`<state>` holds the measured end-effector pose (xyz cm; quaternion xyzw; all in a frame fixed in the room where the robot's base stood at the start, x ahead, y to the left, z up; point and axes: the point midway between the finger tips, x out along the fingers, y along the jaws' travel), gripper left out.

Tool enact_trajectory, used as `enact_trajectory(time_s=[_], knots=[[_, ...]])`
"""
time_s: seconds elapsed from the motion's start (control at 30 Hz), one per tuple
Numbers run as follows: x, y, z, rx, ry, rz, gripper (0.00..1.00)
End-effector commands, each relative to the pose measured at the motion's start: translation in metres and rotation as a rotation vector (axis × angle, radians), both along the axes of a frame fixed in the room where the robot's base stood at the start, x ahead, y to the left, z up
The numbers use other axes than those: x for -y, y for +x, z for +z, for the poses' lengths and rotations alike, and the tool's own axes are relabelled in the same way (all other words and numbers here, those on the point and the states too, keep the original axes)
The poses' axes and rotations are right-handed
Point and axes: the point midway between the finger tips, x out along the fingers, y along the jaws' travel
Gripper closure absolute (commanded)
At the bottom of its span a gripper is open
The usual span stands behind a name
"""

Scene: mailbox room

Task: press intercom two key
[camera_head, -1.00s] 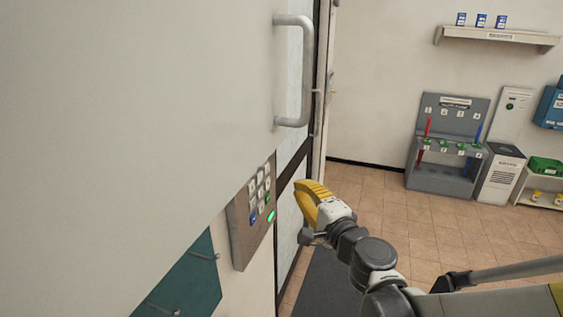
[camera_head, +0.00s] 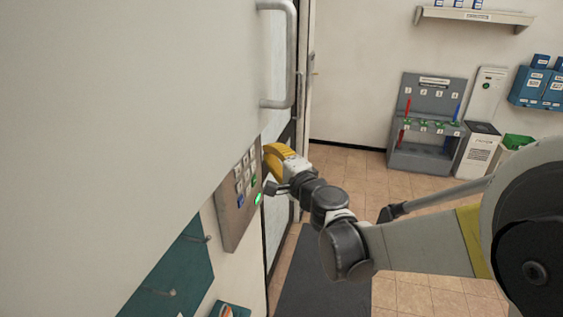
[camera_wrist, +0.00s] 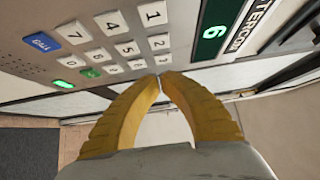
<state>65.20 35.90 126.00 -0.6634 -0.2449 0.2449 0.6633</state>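The intercom panel (camera_head: 228,215) is a grey plate with light keys, a blue key and a lit green light, at left centre in the head view. The tips appear beside the keypad's lower edge, away from the 2 key; contact cannot be told. In the head view my gripper (camera_head: 270,158) is at the panel's right side.
A dark display (camera_wrist: 214,30) shows a green digit beside the keys. A metal handle (camera_head: 280,55) sits above the panel. A dark mat (camera_head: 310,275) lies on the tiled floor. A grey tool stand (camera_head: 428,125) stands at the back wall.

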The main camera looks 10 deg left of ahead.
Motion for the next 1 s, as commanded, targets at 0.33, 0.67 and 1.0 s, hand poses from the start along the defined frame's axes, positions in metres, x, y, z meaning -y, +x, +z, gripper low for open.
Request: enact_trajectory(time_s=[0.33,0.67,1.0], knots=[[-0.043,0.012,-0.001,0.000,0.000,0.000,1.00],[-0.048,0.012,0.000,0.000,0.000,0.000,1.00],[-0.067,0.014,0.000,0.000,0.000,0.001,1.00]])
